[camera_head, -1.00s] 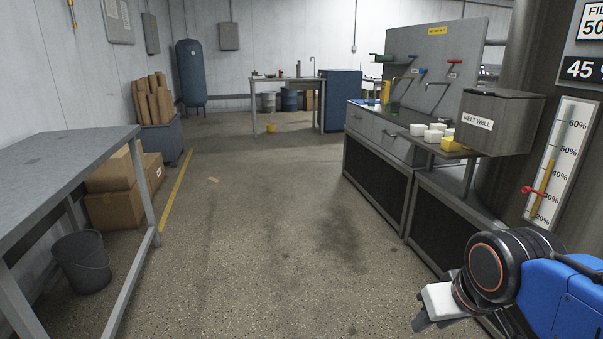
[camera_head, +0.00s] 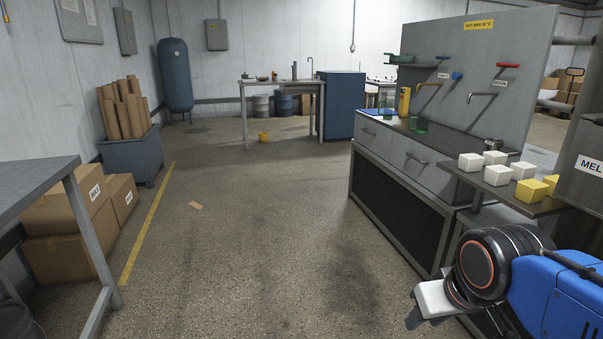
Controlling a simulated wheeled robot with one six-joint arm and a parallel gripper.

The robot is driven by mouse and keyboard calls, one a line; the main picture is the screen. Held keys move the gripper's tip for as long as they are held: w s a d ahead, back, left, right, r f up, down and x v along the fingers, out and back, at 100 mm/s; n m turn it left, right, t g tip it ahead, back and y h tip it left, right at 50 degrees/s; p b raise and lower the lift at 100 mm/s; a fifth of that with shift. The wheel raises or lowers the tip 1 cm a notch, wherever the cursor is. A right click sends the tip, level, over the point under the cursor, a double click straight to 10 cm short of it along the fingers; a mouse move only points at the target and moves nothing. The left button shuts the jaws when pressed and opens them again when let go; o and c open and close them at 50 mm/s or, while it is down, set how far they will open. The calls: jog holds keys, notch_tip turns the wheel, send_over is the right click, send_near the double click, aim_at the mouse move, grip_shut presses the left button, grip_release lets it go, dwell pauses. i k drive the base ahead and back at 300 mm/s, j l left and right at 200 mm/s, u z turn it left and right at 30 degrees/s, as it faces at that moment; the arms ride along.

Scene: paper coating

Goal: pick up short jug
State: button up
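I cannot tell for sure which vessel is the short jug. A small grey metal vessel (camera_head: 493,145) stands on the right bench, towards its near end. Small items on the far table (camera_head: 285,81) are too small to name. My gripper (camera_head: 413,314) is at the lower right, low over the floor and away from all of these vessels. I see no object at it, and its finger opening does not show clearly.
The right bench (camera_head: 400,150) has a panel (camera_head: 510,60) with taps and handles. White blocks (camera_head: 497,175) and yellow blocks (camera_head: 530,190) sit on a shelf nearer me. A grey table (camera_head: 30,180) and boxes (camera_head: 60,255) line the left.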

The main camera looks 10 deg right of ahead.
aim_at(423, 122)
jog(key=i, duration=1.7)
